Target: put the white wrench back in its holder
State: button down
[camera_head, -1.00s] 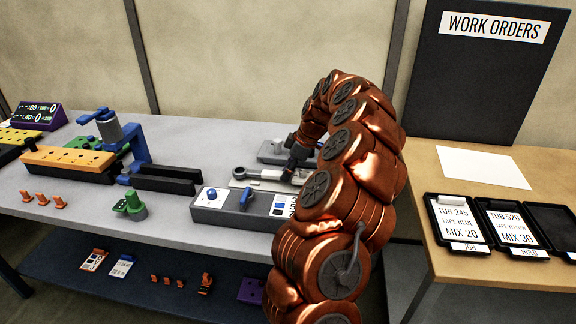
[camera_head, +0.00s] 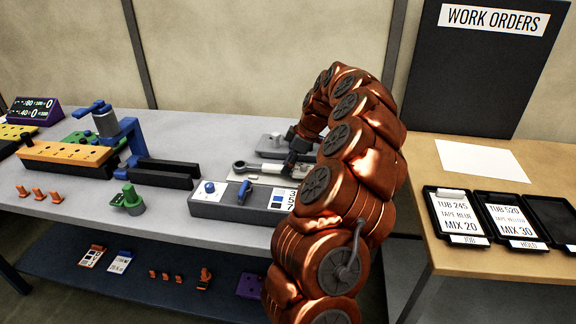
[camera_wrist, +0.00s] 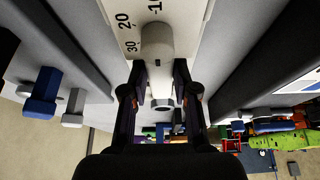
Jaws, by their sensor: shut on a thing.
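The white wrench (camera_head: 262,170) shows in the head view at the back right of the grey bench, its dark-ringed head pointing left. My gripper (camera_head: 298,155) is shut on it near its right end, partly hidden by my arm. I cannot tell whether the wrench touches the plate. I cannot pick out the holder with certainty.
A grey box with a blue lever (camera_head: 232,201) stands in front of the wrench. A grey block (camera_head: 272,142) lies behind it. Black bars (camera_head: 165,174) and a blue clamp (camera_head: 130,140) stand to the left. A green knob piece (camera_head: 130,199) sits near the front edge.

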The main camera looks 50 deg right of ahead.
jog(key=shift+f, duration=0.15)
jog(key=shift+f+b, duration=0.5)
jog(key=shift+b, duration=0.15)
jog(key=c, duration=0.8)
grip_release()
jog(key=shift+r, duration=0.1)
jog(key=v, duration=1.1)
jog(key=shift+s+d+r, duration=0.1)
jog(key=shift+s+r, duration=0.05)
jog(key=shift+r, duration=0.2)
